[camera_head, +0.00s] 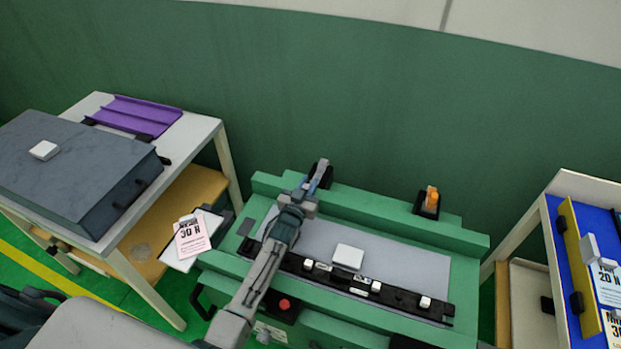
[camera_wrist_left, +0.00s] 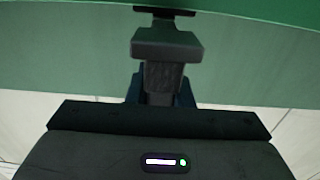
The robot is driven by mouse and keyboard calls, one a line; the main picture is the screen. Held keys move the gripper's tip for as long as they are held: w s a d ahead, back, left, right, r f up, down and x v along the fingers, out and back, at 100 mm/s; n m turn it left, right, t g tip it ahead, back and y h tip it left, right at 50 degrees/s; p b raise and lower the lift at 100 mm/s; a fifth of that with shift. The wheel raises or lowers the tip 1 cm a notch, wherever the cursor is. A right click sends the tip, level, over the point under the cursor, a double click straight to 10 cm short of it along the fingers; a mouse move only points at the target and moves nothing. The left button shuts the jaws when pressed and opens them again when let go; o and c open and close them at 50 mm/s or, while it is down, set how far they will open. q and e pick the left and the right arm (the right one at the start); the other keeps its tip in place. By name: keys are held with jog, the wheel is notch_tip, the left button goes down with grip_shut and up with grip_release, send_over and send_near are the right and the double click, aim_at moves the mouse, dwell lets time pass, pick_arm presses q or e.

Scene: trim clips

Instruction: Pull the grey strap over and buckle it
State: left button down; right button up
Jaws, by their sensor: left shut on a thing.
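My left arm reaches across the green bench, and my left gripper (camera_head: 319,178) is at its back rail, at a small black holder (camera_head: 325,170). The gripper is shut on a dark grey piece, which looks like the end of the grey strap (camera_wrist_left: 163,77). In the left wrist view this piece stands between the bluish fingers, with a wider dark block (camera_wrist_left: 167,45) beyond it. The rest of the strap cannot be made out. An orange piece (camera_head: 432,197) sits in another black holder (camera_head: 428,210) further right on the rail; I cannot tell whether it is the buckle. My right gripper is not in view.
A grey sheet (camera_head: 415,270) lies on the green bench (camera_head: 370,210), with a white block (camera_head: 348,256) on it. A black strip (camera_head: 400,299) with several white clips runs along the front, near a red button (camera_head: 284,304). Tables stand left and right.

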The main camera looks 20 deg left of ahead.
pick_arm(q)
jog(key=c, duration=1.3)
grip_release()
notch_tip(320, 180, up, 4)
jog(key=p, duration=0.2)
jog(key=shift+r+p, duration=0.1)
jog(key=shift+p, duration=0.2)
jog(key=s+d, duration=0.1)
jog(key=s, duration=0.4)
jog(key=s+d+p, duration=0.1)
jog(key=s+d, duration=0.1)
jog(key=s, duration=0.3)
jog(key=s+d+p, duration=0.1)
jog(key=s+d, duration=0.1)
jog(key=s, duration=0.3)
jog(key=shift+s+r, duration=0.15)
jog(key=shift+r, duration=0.25)
